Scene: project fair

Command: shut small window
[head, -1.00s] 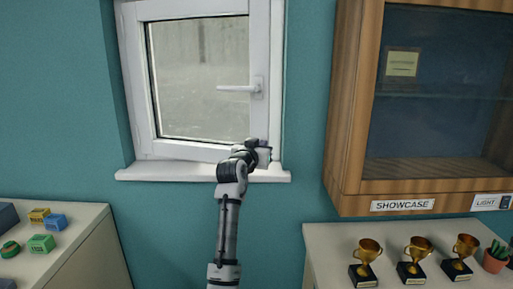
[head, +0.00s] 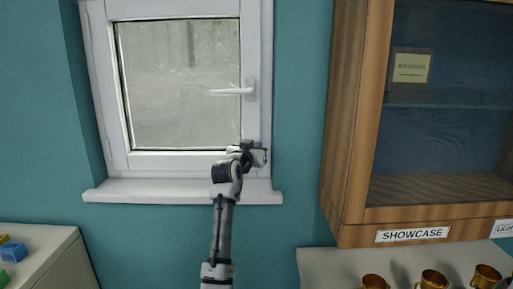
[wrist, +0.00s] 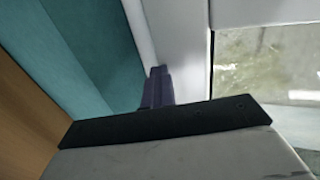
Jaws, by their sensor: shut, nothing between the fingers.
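The small window (head: 180,85) has a white sash and a pane with pale specks, set in a white frame in the teal wall. The sash looks in or almost in its frame; a small gap at its right edge cannot be ruled out. Its white handle (head: 232,91) lies level, pointing left. My gripper (head: 258,148) is at the sash's lower right corner, just above the sill (head: 165,191). In the wrist view my gripper's dark fingers (wrist: 158,88) are together and empty, close to the white sash or frame edge; contact is unclear.
A wooden showcase cabinet (head: 342,150) hangs on the wall to the right. Gold trophies (head: 433,280) stand on a pale counter (head: 325,265) below it. Another pale cabinet (head: 55,250) with small coloured blocks (head: 13,251) is at lower left. The wall between is bare.

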